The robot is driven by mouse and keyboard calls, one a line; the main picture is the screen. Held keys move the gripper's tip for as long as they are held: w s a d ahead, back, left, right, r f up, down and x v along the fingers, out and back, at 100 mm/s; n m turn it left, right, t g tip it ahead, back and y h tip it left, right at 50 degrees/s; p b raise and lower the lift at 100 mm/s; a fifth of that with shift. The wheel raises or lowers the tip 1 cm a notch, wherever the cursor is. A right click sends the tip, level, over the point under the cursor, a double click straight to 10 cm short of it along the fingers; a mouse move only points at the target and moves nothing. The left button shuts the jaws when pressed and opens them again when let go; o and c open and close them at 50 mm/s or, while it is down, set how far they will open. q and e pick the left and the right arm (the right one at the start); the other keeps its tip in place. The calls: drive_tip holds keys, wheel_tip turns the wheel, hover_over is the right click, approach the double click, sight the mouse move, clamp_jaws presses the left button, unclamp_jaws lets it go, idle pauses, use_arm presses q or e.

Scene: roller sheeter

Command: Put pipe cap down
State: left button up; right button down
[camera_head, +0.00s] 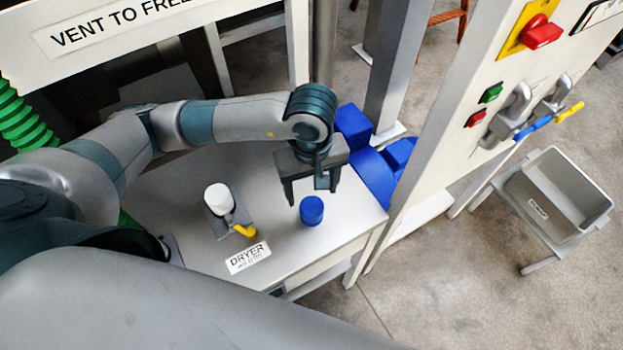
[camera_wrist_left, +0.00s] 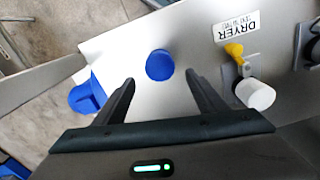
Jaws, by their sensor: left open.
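The pipe cap, a small blue cylinder (camera_head: 312,210), stands on the light grey table (camera_head: 285,250) near its right front part. It also shows in the left wrist view (camera_wrist_left: 159,65), beyond and between the fingertips. My left gripper (camera_head: 312,198) is open and empty above the table, just behind the cap in the head view. In the left wrist view its two fingers (camera_wrist_left: 160,85) are spread wide with nothing between them. No contact between the fingers and the cap shows. My right gripper is not in view.
A white-capped fitting (camera_head: 218,198) with a yellow handle (camera_head: 244,231) stands left of the cap, behind a DRYER label (camera_head: 248,257). Blue parts (camera_head: 372,172) sit at the table's back right. A white control panel (camera_head: 480,90) rises right. A grey bin (camera_head: 556,200) stands beyond it.

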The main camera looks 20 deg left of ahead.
sight(311, 205)
use_arm(q)
drive_tip(key=shift+r+b, duration=0.55)
drive_tip(key=shift+r, duration=1.95)
